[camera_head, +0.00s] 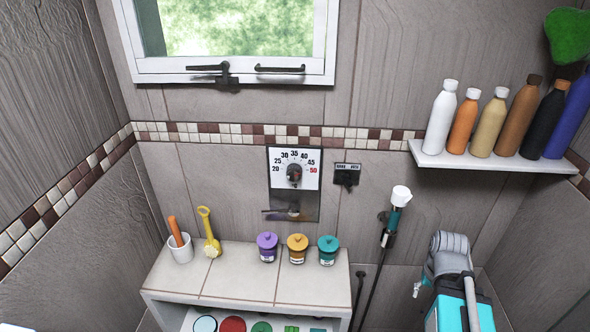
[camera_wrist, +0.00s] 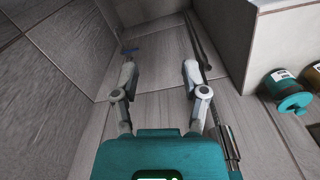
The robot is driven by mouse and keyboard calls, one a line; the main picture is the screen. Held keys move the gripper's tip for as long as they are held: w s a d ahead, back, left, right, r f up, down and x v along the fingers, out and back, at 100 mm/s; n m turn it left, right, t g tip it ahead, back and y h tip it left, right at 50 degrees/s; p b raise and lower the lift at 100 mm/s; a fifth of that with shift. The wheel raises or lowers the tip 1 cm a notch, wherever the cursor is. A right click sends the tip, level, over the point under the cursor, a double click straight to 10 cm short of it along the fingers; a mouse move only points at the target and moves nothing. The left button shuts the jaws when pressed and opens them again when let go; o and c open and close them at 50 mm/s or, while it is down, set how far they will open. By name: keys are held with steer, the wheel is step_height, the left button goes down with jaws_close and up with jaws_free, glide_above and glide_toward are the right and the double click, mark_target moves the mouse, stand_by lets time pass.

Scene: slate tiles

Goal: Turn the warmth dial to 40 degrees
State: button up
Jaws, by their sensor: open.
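The warmth dial (camera_head: 294,173) is a dark round knob on a white panel on the back wall, with printed numbers from 20 to 50 around it and the 50 in red. The knob's exact setting is too small to read. The number 40 sits up and right of the knob. The dial is not in the wrist view. My gripper (camera_wrist: 158,72) is open in the wrist view, its two grey fingers apart with nothing between them. In the head view my arm is at the lower right, well away from the dial; the fingertips cannot be made out there.
Below the dial is a tiled ledge (camera_head: 236,272) with purple (camera_head: 267,248), orange (camera_head: 297,250) and teal (camera_head: 328,251) jars. A small dark wall fitting (camera_head: 347,175) is right of the dial. A hand shower (camera_head: 392,212) stands between dial and arm. A bottle shelf (camera_head: 490,163) juts out above right.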

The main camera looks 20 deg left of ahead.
steer(key=shift+o, duration=0.3)
steer(key=o, duration=0.4)
steer(key=shift+a, duration=0.1)
steer(key=shift+o, duration=0.7)
steer(key=shift+w+a, duration=0.1)
steer(key=shift+w, duration=0.1)
steer(key=w+a+r+m+t+h, duration=0.1)
steer(key=w+a+r+t, duration=0.2)
steer(key=a+t, duration=0.15)
steer(key=w+a+r+t+h, duration=0.2)
steer(key=w+a+r+t, duration=0.15)
steer(key=a, duration=0.25)
steer(key=w+a+r+m+t+h, duration=0.1)
steer(key=w+a+r+t, duration=0.25)
steer(key=a, duration=0.25)
steer(key=s+a+r+n+t+y, duration=0.1)
steer(key=s+a+r+t+y, duration=0.1)
steer(key=a, duration=0.5)
steer(key=s+a+r+n+t+y, duration=0.1)
steer(key=s+a+r+t+y, duration=0.1)
steer(key=a, duration=0.6)
steer(key=s+a+r+n+t+y, duration=0.1)
steer(key=s+a+r+t+y, duration=0.1)
steer(key=a, duration=0.5)
step_height(320, 180, up, 2)
steer(key=shift+s+a+r+n+y, duration=0.15)
steer(key=shift+s+r+n+y, duration=0.25)
steer(key=shift+y, duration=0.8)
